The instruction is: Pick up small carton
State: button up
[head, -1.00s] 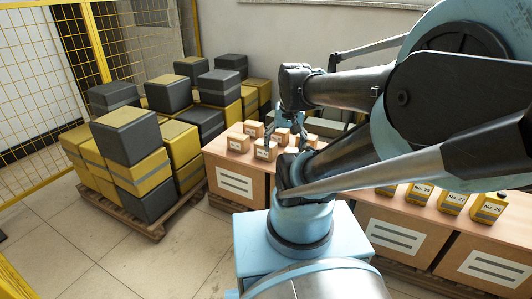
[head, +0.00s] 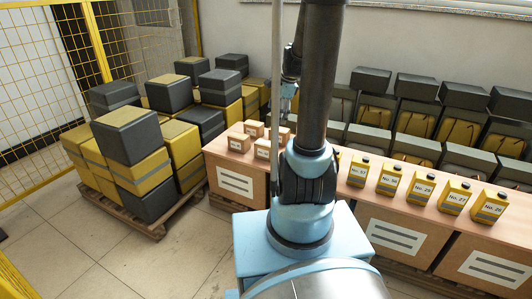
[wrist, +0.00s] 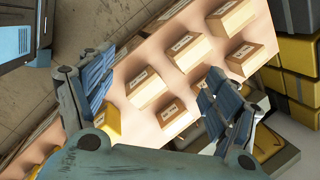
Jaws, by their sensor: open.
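Several small brown cartons with white labels stand on the tabletop. In the wrist view, one carton (wrist: 145,88) and another (wrist: 173,111) lie between my fingers in the picture, with more farther out, such as one (wrist: 187,50) and one (wrist: 246,58). In the head view, cartons (head: 238,141) stand at the table's left end. My gripper (wrist: 160,68) is open and empty, its blue-padded fingers spread wide above the table. In the head view, my arm hides part of the gripper and some cartons.
The long table (head: 347,192) carries a row of yellow numbered containers (head: 389,178) on the right. Stacked yellow and black boxes (head: 125,137) on a pallet stand left, and more boxes (head: 417,120) stand behind the table. A yellow mesh fence (head: 45,70) is far left.

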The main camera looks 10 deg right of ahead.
jog(key=w+d+f+m+y, duration=0.1)
jog(key=w+d+f+m, duration=0.1)
jog(key=w+f+m, duration=0.3)
jog(key=w+d+f+m, duration=0.2)
jog(key=w+m, duration=0.1)
jog(key=w, duration=0.4)
send_over(267, 143)
jog(key=d, duration=0.2)
jog(key=f, duration=1.2)
jog(key=shift+s, duration=0.35)
jog(key=shift+s+x, duration=0.1)
jog(key=shift+x, duration=0.95)
jog(key=shift+s+x, duration=0.15)
jog(key=shift+x, duration=0.9)
jog(key=shift+w+a+f, duration=0.15)
jog(key=shift+a+f, duration=0.2)
jog(key=shift+f, duration=0.25)
jog(key=shift+f, duration=0.25)
jog(key=shift+c, duration=0.3)
jog(key=c, duration=1.8)
